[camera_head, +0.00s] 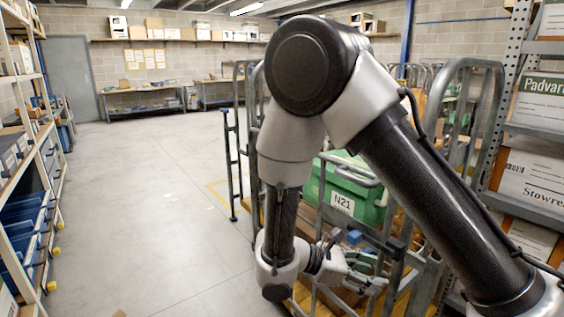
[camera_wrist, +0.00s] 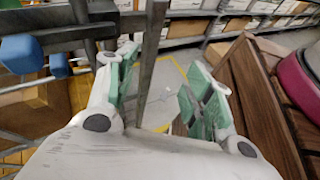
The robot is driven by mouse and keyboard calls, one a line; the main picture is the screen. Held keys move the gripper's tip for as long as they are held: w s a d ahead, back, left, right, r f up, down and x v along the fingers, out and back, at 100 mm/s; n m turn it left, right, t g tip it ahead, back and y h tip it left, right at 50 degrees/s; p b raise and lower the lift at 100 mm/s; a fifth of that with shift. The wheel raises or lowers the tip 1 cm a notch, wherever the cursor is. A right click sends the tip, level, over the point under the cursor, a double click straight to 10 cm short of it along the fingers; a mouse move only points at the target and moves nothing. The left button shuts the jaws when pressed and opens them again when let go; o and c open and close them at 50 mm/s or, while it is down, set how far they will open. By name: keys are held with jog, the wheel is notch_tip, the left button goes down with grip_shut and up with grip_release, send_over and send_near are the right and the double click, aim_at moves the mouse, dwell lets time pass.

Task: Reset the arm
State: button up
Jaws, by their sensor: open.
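My arm reaches down over a metal-framed cart (camera_head: 397,270) in the head view. My gripper (camera_head: 372,283) is low among the cart's rails, partly hidden by them. In the wrist view my gripper (camera_wrist: 160,88) is open, with its green-padded fingers spread. A grey metal post (camera_wrist: 150,60) shows in the gap between the fingers; I cannot tell whether it stands between them or beyond them. No object is held.
A green crate (camera_head: 347,195) labelled N21 sits behind my forearm. Blue pieces (camera_wrist: 22,52) and brown slatted wood (camera_wrist: 262,85) flank the gripper. Racks stand at left (camera_head: 35,170) and right (camera_head: 535,130). The floor (camera_head: 150,200) at centre-left is clear.

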jog(key=s+d+r+m+t+y, duration=0.1)
jog(key=s+d+r+m+y, duration=0.2)
jog(key=d+r+m+y, duration=0.1)
jog(key=s+d+r+m+t+y, duration=0.1)
jog(key=s+d+r+m+y, duration=0.3)
jog(key=r+m, duration=0.4)
jog(key=s+d+r+m+t+y, duration=0.1)
jog(key=s+d+r+m+y, duration=0.3)
jog(key=d+r, duration=0.3)
notch_tip(320, 180, up, 4)
jog(key=shift+d+r+m+y, duration=0.1)
jog(key=shift+d+m+y, duration=0.3)
jog(key=shift+m+y, duration=0.45)
jog(key=shift+c, duration=0.4)
